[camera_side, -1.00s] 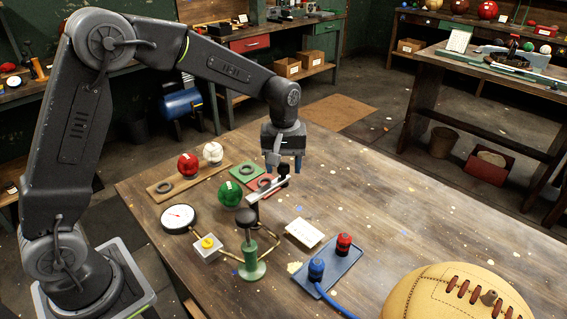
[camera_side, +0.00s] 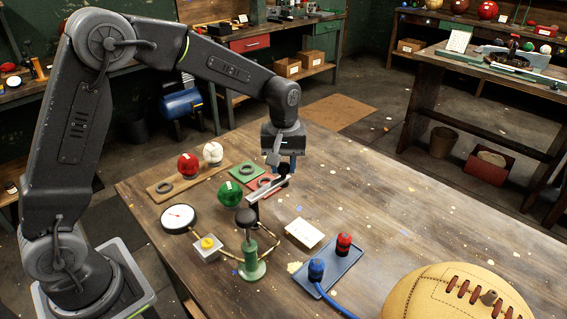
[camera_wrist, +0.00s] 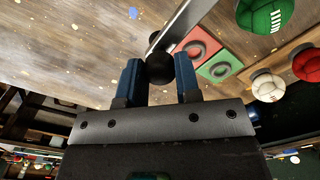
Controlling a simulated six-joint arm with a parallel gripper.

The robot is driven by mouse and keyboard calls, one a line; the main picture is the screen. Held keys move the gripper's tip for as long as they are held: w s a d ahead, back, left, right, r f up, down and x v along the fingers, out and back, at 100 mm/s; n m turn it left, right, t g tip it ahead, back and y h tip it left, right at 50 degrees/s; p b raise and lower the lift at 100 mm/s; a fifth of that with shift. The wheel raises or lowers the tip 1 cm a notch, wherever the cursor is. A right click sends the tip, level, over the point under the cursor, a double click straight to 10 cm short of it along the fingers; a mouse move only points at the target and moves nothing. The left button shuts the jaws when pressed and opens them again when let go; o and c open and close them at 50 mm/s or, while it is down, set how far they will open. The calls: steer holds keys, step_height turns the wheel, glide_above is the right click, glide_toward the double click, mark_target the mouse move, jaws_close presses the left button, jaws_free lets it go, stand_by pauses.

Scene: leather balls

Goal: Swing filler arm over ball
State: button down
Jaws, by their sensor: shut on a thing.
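The filler arm (camera_side: 266,189) is a grey bar on a green post (camera_side: 252,262) with a black knob at its outer end. My gripper (camera_side: 284,170) is shut on the black knob (camera_wrist: 160,68), which shows between the blue fingertips in the wrist view. The bar also shows in the wrist view (camera_wrist: 182,25), running up and right from the knob. The green ball (camera_side: 231,194) is left of the bar in the side view, behind the post. It also shows in the wrist view (camera_wrist: 265,14), apart from the bar.
A red ball (camera_side: 188,165) and a white ball (camera_side: 213,153) sit on a wooden rack (camera_side: 160,190). Red and green ring pads lie behind the bar. A gauge (camera_side: 179,218), a yellow-button box (camera_side: 207,249), a card and a blue tray (camera_side: 328,270) stand nearby.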

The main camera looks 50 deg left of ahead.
steer(key=shift+a, duration=0.1)
steer(key=s+a+n, duration=0.2)
steer(key=a+n, duration=0.1)
steer(key=n, duration=0.2)
steer(key=s+a+n, duration=0.3)
steer(key=n, duration=0.2)
steer(key=s+a+n, duration=0.2)
steer(key=a+n, duration=0.1)
steer(key=n, duration=0.2)
steer(key=shift+s+n, duration=0.25)
steer(key=shift+n, duration=0.05)
steer(key=shift+s+a+n, duration=0.15)
steer(key=shift+s+n, duration=0.9)
steer(key=shift+n, duration=0.25)
steer(key=c, duration=0.8)
jaws_free()
step_height(320, 180, up, 14)
steer(key=shift+f, duration=0.1)
